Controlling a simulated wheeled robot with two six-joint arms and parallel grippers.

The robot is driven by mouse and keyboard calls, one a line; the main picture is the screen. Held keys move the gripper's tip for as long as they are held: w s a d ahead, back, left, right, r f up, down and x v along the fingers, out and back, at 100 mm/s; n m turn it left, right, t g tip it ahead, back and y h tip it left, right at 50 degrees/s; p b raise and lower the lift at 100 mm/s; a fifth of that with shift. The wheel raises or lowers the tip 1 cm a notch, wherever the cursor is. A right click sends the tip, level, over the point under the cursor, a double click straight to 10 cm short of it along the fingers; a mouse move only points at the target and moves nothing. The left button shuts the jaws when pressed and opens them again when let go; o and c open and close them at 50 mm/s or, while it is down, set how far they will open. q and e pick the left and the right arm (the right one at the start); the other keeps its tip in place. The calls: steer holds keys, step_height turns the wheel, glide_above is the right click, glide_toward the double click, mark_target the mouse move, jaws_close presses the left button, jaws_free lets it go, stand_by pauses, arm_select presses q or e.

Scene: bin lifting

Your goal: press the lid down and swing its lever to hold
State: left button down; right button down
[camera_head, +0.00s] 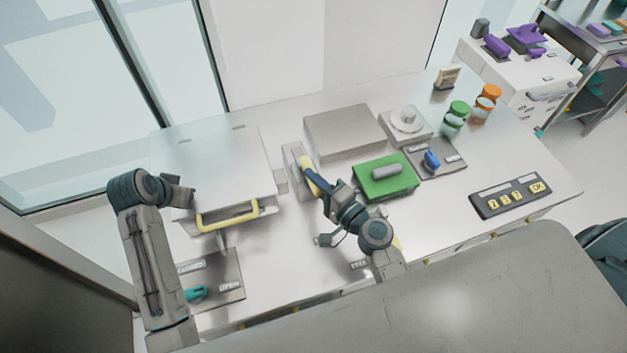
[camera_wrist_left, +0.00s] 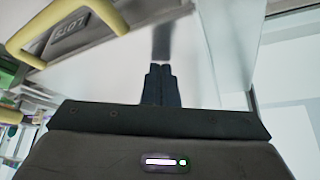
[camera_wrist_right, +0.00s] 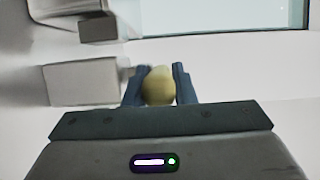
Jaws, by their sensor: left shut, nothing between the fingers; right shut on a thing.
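The pale metal lid (camera_head: 215,160) is a broad square plate at the left of the table, with a yellow bar handle (camera_head: 228,217) along its front; the handle also shows in the left wrist view (camera_wrist_left: 62,25). My left gripper (camera_head: 190,197) is shut and empty at the lid's left front part. In the left wrist view its fingertips (camera_wrist_left: 161,68) point at a shiny pale surface; I cannot tell whether they touch. The lever with its yellow grip (camera_head: 307,168) stands right of the lid. My right gripper (camera_wrist_right: 160,85) is shut on the lever's rounded yellow end (camera_wrist_right: 158,88).
A green block (camera_head: 385,182) with a grey handle lies right of my right arm. Behind it are a grey box (camera_head: 350,130) and a round dial (camera_head: 407,119). A panel with a blue knob (camera_head: 432,160), green and orange jars and a button panel (camera_head: 510,196) stand farther right.

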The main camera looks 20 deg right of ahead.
mark_target(313, 167)
steer(key=d+n+g+y, duration=0.1)
steer(key=n+g+y, duration=0.1)
steer(key=g+y, duration=0.1)
steer(key=w+d+n+g+y, duration=0.1)
steer(key=d+n+g+y, duration=0.1)
steer(key=n+y, duration=0.1)
steer(key=w+d+n+g+y, duration=0.1)
steer(key=n+g+y, duration=0.1)
steer(key=n+g, duration=0.1)
steer(key=shift+d+g+y, duration=0.3)
steer(key=shift+d+y, duration=0.1)
steer(key=n+g, duration=0.1)
steer(key=g, duration=0.1)
steer(key=w+d+n+g+y, duration=0.1)
steer(key=n+g, duration=0.1)
steer(key=w+n+g, duration=0.1)
steer(key=g, duration=0.1)
steer(key=shift+w+d+r+g+y, duration=0.1)
steer(key=shift+w+d+g+y, duration=0.2)
steer(key=shift+y, duration=0.1)
steer(key=shift+w+d+n+g+h, duration=0.1)
steer(key=shift+w+n+g, duration=0.2)
steer(key=shift+n+g, duration=0.55)
steer(key=shift+w+d+n+g+h, duration=0.15)
steer(key=shift+w+n+g, duration=0.35)
steer(key=shift+g, duration=0.6)
steer(key=shift+w+d+n+g+h, duration=0.1)
steer(key=shift+w+n+g, duration=0.05)
steer(key=shift+n+g, duration=0.75)
steer(key=shift+g, duration=0.25)
